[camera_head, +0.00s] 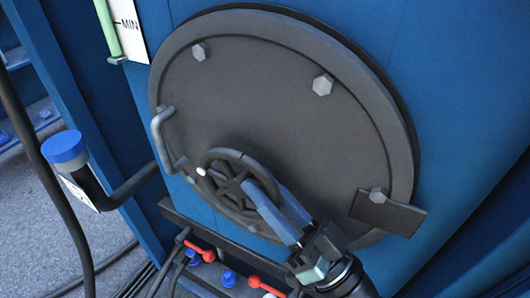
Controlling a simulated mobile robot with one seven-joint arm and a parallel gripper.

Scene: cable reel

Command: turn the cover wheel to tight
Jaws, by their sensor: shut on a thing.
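The dark cover wheel (229,184), spoked with a small pale knob on its left rim, sits low on the round grey cover (265,105). The cover is set in a blue wall and has hex bolts around its edge. My gripper (263,188) comes in from the lower right with its blue fingers closed on the right side of the wheel's rim. The fingers hide part of that side. I cannot read any tight mark.
A grey handle (164,139) is left of the wheel, and a dark plate (387,212) is at the cover's lower right. A blue-capped pipe (66,150) and a gauge marked MIN (127,25) stand left. Red levers (200,251) and cables lie below.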

